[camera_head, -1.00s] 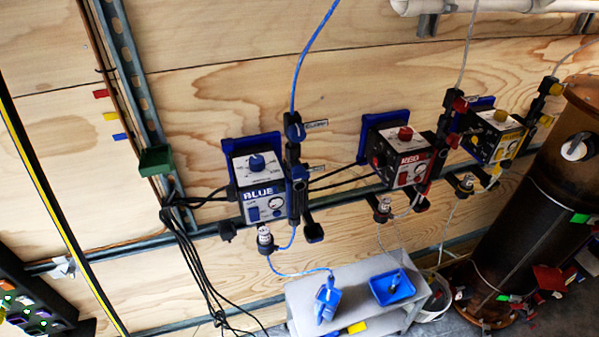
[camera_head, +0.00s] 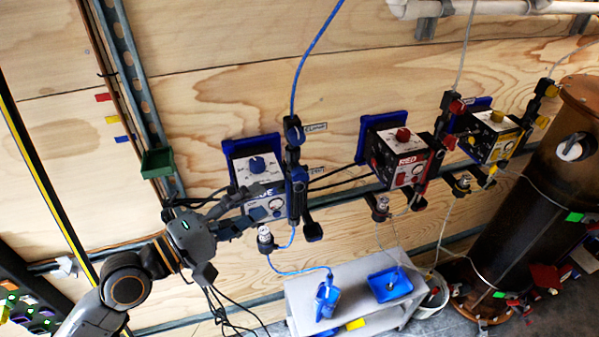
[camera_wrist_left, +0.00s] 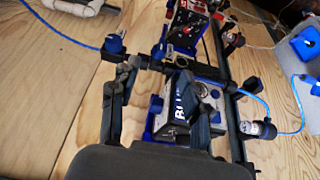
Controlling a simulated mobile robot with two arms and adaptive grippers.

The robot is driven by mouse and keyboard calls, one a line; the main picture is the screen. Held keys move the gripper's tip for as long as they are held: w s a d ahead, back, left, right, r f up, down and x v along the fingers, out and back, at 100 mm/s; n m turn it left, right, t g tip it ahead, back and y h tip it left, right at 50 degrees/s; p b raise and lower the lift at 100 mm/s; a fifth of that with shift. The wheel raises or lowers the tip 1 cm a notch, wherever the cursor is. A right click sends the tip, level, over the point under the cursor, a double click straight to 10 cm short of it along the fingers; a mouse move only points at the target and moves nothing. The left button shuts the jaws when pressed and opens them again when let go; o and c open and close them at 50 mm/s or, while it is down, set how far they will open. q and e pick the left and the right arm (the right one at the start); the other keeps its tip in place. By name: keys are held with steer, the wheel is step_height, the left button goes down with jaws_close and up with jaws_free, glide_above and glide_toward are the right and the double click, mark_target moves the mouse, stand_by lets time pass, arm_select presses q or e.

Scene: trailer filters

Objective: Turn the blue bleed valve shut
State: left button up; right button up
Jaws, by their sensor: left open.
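The blue unit (camera_head: 262,172) is a white-faced box with a blue dial on the plywood wall. A dark upright manifold (camera_head: 294,205) runs along its right side. The manifold carries an upper blue knob (camera_head: 293,130) and a lower blue-and-dark fitting (camera_head: 298,174), each beside a small tag. The tags are too small to read surely, so I cannot tell which is the bleed valve. My left gripper (camera_head: 268,202) is open and empty, its fingers across the unit's front, pointing at the manifold. In the left wrist view the manifold (camera_wrist_left: 180,68) crosses just beyond the fingertips. My right gripper is not seen.
The red unit (camera_head: 405,160) and yellow unit (camera_head: 492,135) hang further right. A blue hose (camera_head: 310,55) rises from the manifold. A gauge fitting (camera_head: 265,238) and black cables hang below.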

mark_target(293, 181)
arm_select(q)
steer(key=p+x, duration=0.3)
steer(key=x, duration=0.7)
steer(key=shift+r, duration=0.1)
steer(key=shift+w+d, duration=0.35)
steer(key=shift+d, duration=0.15)
